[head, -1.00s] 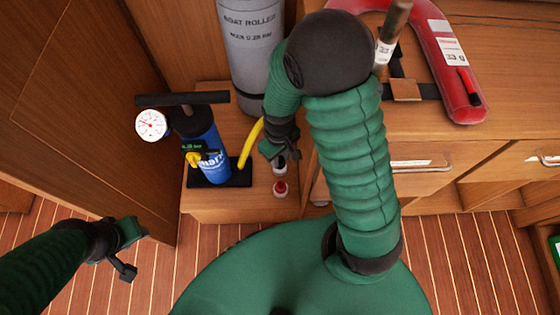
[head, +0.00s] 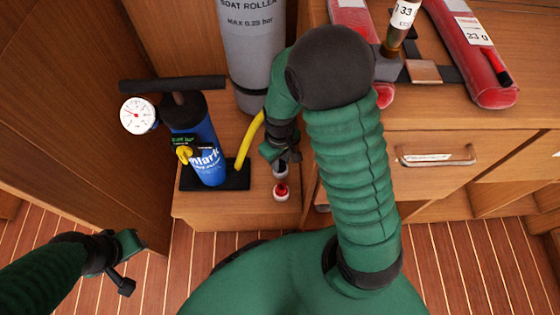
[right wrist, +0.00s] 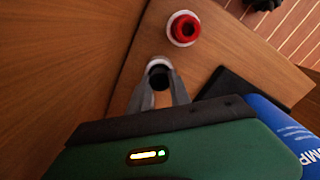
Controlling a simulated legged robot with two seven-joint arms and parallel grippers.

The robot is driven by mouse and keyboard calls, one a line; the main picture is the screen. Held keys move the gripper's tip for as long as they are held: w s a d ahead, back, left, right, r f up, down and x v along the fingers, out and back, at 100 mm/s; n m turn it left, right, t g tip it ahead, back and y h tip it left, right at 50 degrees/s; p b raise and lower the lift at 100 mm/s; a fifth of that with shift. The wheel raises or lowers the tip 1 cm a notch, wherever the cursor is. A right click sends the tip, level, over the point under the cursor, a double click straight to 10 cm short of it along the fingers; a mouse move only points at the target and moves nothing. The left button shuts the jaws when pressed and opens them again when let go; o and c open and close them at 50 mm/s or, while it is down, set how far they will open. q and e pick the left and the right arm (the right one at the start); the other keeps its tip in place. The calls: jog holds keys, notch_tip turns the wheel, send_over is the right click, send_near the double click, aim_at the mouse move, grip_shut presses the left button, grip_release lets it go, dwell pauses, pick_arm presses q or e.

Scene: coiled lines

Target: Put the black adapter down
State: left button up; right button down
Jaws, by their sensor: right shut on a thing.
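The black adapter (right wrist: 159,76) is a small dark piece with a white rim. My right gripper (right wrist: 158,90) is shut on it, with a finger on each side, in the right wrist view. In the head view my right gripper (head: 284,158) is over the right part of the low wooden ledge (head: 225,208), to the right of the pump. The adapter shows there as a small pale-and-dark piece (head: 280,170) below the fingers. I cannot tell whether it touches the ledge. My left gripper (head: 132,246) hangs at the lower left over the floor, its fingers unclear.
A red adapter with a white rim (head: 281,192) stands close in front of the held one; the right wrist view shows it too (right wrist: 184,28). A blue pump (head: 206,150) with a yellow hose (head: 249,140) stands left. A grey cylinder (head: 252,50) stands behind.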

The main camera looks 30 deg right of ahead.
jog(key=shift+f, duration=0.2)
jog(key=c, duration=1.2)
grip_release()
notch_tip(320, 180, up, 12)
jog(key=p, duration=0.7)
jog(key=shift+r, duration=0.25)
